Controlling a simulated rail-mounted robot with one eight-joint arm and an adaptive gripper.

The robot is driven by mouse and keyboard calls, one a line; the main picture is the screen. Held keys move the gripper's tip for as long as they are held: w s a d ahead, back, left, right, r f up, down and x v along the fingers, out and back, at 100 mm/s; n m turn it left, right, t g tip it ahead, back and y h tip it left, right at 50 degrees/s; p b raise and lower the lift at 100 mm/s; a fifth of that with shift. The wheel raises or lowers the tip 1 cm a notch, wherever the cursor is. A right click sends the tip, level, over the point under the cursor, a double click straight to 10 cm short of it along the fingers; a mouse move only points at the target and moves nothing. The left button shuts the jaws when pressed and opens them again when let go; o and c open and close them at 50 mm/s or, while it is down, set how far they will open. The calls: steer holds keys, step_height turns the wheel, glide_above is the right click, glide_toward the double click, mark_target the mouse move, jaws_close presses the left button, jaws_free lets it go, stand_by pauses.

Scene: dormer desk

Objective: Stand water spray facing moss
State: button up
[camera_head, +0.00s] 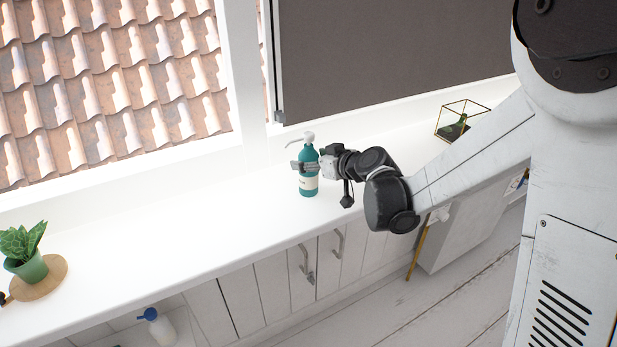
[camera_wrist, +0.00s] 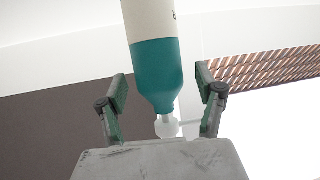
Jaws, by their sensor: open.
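The water spray, a teal bottle (camera_head: 309,190) with a pale label and white pump top, stands upright on the white counter, its nozzle pointing left. In the wrist view the bottle (camera_wrist: 155,70) appears upside down between the fingers. My gripper (camera_head: 305,166) reaches in from the right at the bottle's upper body. The fingers (camera_wrist: 161,88) are open, one on each side, with visible gaps to the bottle. A gold-edged glass terrarium (camera_head: 461,119) at the back right holds something dark green; I cannot tell for sure that it is moss.
A potted leafy plant (camera_head: 30,266) stands on a round wooden board (camera_head: 55,277) at the far left. The white counter (camera_head: 180,222) between it and the bottle is clear. A window and a dark blind (camera_head: 390,55) rise behind. A blue-capped white bottle (camera_head: 158,325) sits below the counter.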

steer(key=shift+x, duration=0.75)
jaws_close()
